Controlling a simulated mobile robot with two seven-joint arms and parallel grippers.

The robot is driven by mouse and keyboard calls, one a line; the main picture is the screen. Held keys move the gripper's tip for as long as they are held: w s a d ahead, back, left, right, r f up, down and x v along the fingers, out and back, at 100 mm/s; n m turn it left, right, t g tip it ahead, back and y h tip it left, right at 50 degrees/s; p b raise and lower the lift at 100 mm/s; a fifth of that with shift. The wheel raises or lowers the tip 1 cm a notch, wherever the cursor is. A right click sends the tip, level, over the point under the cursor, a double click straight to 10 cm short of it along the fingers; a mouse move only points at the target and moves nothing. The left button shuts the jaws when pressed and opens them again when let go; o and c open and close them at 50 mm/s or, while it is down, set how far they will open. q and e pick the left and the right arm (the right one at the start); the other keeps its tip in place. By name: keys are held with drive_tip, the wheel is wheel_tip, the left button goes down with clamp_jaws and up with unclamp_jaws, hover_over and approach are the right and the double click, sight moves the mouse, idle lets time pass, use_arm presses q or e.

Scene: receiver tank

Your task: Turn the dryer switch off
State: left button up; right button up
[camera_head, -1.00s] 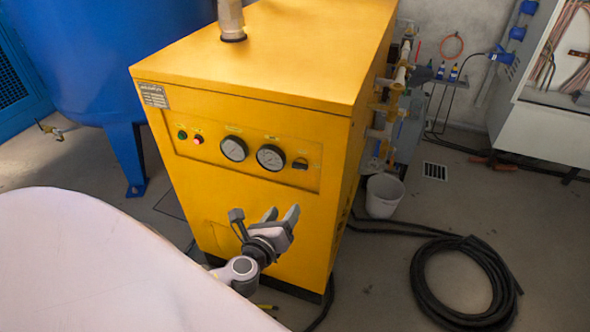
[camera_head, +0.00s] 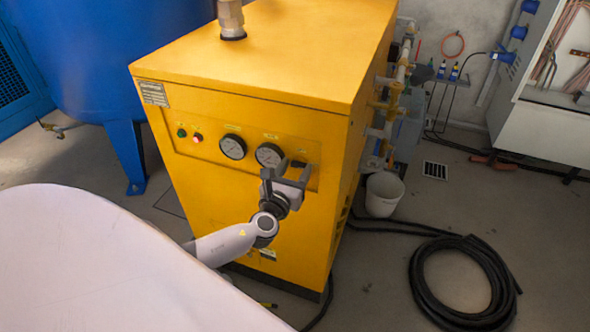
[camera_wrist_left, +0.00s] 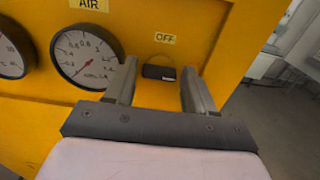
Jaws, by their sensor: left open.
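The dryer is the yellow cabinet (camera_head: 225,215) in the middle of the head view. Its black dryer switch (camera_wrist_left: 158,72) sits on the front panel, just below an "OFF" label (camera_wrist_left: 165,38) in the left wrist view. The switch lies sideways. My left gripper (camera_head: 295,166) is open in front of the panel's right part. In the left wrist view its two fingers (camera_wrist_left: 159,68) stand on either side of the switch, with gaps on both sides. I cannot tell whether the fingertips touch the panel. My right gripper is not in view.
Two round gauges, the left one (camera_head: 233,147) and the right one (camera_head: 268,154), sit left of the switch. A green button (camera_head: 182,133) and a red one (camera_head: 197,138) are further left. A blue tank (camera_head: 110,60) stands behind. A black hose coil (camera_head: 465,280) lies on the floor at right.

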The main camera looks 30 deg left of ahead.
use_arm(q)
drive_tip(key=shift+w, duration=0.1)
drive_tip(key=c, duration=0.8)
